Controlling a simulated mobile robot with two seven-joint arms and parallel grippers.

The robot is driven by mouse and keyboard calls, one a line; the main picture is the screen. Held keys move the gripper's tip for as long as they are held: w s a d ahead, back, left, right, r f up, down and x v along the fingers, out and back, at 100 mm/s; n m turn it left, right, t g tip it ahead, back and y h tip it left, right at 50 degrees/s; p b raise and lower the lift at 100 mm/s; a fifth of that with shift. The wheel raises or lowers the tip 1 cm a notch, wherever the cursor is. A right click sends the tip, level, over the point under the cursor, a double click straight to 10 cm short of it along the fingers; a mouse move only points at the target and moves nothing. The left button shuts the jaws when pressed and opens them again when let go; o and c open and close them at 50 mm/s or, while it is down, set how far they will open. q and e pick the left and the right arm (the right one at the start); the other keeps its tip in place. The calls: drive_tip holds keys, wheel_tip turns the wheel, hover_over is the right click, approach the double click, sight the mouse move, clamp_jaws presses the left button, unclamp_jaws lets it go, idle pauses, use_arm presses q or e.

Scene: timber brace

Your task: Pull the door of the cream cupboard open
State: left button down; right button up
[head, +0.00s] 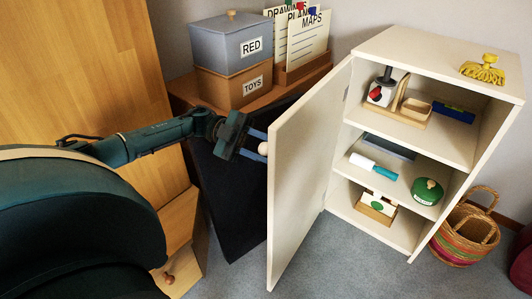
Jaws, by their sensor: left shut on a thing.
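The cream cupboard (435,45) stands at the right with its front open to view. Its cream door (308,165) is hinged on the left side and swung well open towards me. A pale round knob (263,148) is on the door's outer face. My left gripper (258,145) comes in from the left and is shut on the knob, with its two blue fingers beside it. The far part of the grip is hidden at the door's edge. My right gripper is not in view.
Cupboard shelves hold several small items, including a green round tin (427,191) and a white and blue roller (373,167). A woven basket (465,232) stands at the right.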

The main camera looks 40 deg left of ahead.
use_arm(q)
drive_tip(key=shift+a+f, duration=0.1)
idle(0.3)
drive_tip(key=c, duration=1.1)
unclamp_jaws()
drive_tip(key=a, duration=0.7)
drive_tip(key=shift+s+a, duration=0.2)
drive_tip(key=shift+s, duration=0.05)
